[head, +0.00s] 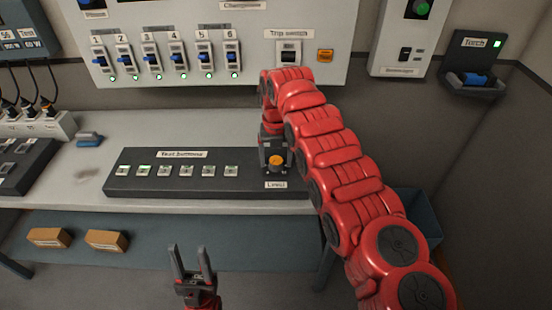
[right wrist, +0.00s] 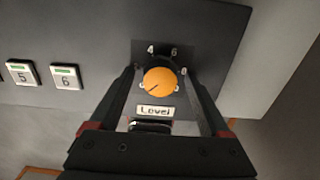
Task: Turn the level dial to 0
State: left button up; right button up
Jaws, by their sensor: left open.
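The level dial (right wrist: 160,80) has an orange cap on a black base, with small digits around it and a "Level" label (right wrist: 154,111) below. A dark mark on the cap points to the lower left in the right wrist view. The dial (head: 276,162) also shows in the head view at the right end of the black panel. My right gripper (right wrist: 161,72) is over the dial, with one finger on each side and a gap visible to the cap. My left gripper (head: 189,250) is open and empty, low in front of the bench.
The black panel (head: 125,186) carries a row of test buttons (head: 186,170) left of the dial. Numbered breaker switches (head: 165,62) and a trip switch (head: 290,56) are on the wall box above. A blue object (head: 88,140) lies on the bench at left.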

aim_at(275, 160)
jog(key=shift+r, duration=0.55)
notch_tip(275, 160, up, 5)
jog(key=shift+a+f+p, duration=0.1)
jog(key=shift+f+p, duration=0.1)
jog(key=shift+p, duration=0.65)
notch_tip(275, 160, up, 12)
jog(key=p, duration=1.1)
jog(key=shift+f+p, duration=0.15)
jog(key=shift+p, duration=0.2)
